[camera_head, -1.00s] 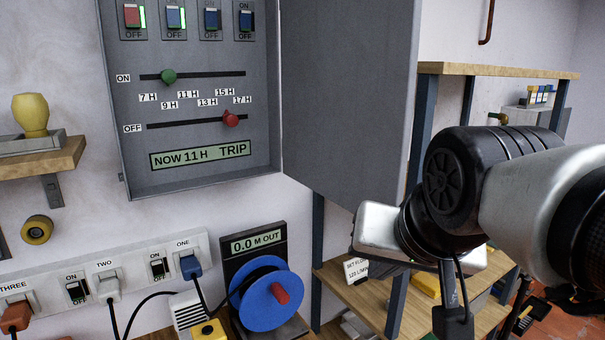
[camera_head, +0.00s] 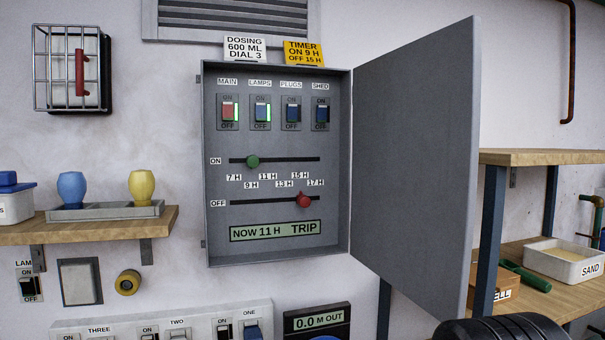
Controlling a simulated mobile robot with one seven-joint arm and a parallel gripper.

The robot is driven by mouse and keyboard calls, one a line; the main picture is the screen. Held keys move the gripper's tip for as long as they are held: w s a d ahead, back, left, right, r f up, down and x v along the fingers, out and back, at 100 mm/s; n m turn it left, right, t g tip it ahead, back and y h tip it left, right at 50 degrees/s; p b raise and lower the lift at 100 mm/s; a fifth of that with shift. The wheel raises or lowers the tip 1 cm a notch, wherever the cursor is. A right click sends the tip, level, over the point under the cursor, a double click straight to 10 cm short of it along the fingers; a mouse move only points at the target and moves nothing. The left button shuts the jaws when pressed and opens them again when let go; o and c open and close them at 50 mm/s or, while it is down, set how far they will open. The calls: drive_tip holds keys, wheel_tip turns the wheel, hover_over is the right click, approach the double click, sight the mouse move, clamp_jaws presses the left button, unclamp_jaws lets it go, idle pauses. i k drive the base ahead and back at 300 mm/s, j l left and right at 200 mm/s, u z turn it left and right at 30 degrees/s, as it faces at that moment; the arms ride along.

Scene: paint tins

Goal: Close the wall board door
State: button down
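The wall board (camera_head: 275,185) is a grey metal box on the white wall, in the middle of the head view. Its grey door (camera_head: 415,160) is hinged on the box's right edge and stands wide open, swung out toward me and to the right. Inside are several switches, an ON slider with a green knob, an OFF slider with a red knob and a display reading NOW 11 H TRIP. Only a black part of my arm shows at the bottom right, below the door's lower edge. My gripper is out of view.
A wooden shelf unit (camera_head: 525,158) with a white SAND tray (camera_head: 565,262) stands right of the door. A shelf (camera_head: 100,228) with blue and yellow cups is at left. A socket strip (camera_head: 160,324) and a metre display (camera_head: 317,320) sit below the board.

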sight(417, 112)
drive_tip(key=l+u, duration=0.6)
drive_tip(key=u, duration=0.15)
drive_tip(key=l+u, duration=0.45)
drive_tip(key=l, duration=0.25)
drive_tip(key=k+l+u, duration=0.15)
drive_tip(key=l, duration=0.15)
drive_tip(key=k+l+u, duration=0.1)
drive_tip(key=l, duration=0.2)
drive_tip(key=k+l, duration=0.1)
drive_tip(key=l, duration=0.3)
drive_tip(key=k+l, duration=0.15)
drive_tip(key=l, duration=0.2)
drive_tip(key=k+j+u, duration=0.2)
drive_tip(key=k+l, duration=0.05)
drive_tip(key=l, duration=0.05)
